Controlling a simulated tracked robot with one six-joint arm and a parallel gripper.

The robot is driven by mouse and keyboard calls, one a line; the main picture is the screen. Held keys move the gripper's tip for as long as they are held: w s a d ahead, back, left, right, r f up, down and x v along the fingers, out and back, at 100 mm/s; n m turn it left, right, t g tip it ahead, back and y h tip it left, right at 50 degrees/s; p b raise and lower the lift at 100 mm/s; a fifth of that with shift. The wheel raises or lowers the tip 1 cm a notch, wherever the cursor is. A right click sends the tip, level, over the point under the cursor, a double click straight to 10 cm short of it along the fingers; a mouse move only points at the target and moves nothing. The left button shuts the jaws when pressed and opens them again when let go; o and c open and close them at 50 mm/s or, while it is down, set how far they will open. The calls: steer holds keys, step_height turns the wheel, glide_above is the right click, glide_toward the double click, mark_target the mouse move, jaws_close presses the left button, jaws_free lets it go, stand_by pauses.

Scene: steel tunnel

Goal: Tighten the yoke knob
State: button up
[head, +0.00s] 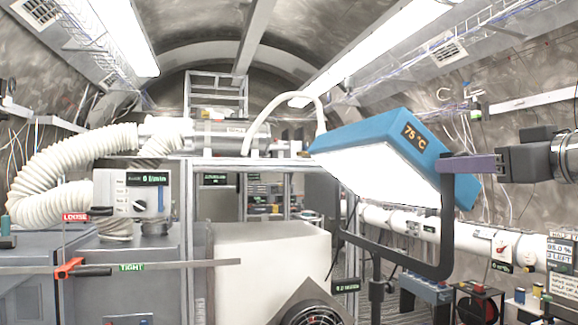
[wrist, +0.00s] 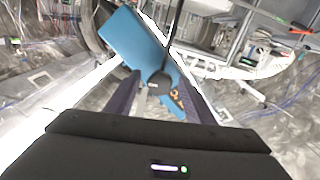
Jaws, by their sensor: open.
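A blue lamp panel (head: 375,140) with a lit white face and a "75 °C" display hangs tilted in a black U-shaped yoke (head: 447,225). My gripper (head: 443,166) reaches in from the right, its purple fingers level with the top of the yoke's right arm. In the wrist view, a dark round yoke knob (wrist: 158,82) lies between the fingertips of my open gripper (wrist: 159,84), with the blue panel (wrist: 132,38) behind it. I cannot tell whether the fingers touch the knob. In the head view the fingers hide it.
A stand (head: 376,290) carries the yoke. A white hose (head: 285,98) arches down to the panel's top. A white box (head: 270,265) stands below left. A white pipe (head: 400,222) runs along the right wall behind. A bar with an orange clamp (head: 68,268) is at lower left.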

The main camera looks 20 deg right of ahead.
steer(key=shift+w, duration=0.8)
steer(key=shift+c, duration=0.3)
steer(key=c, duration=1)
steer(key=shift+m, duration=0.8)
steer(key=o, duration=1.1)
steer(key=shift+c, duration=0.2)
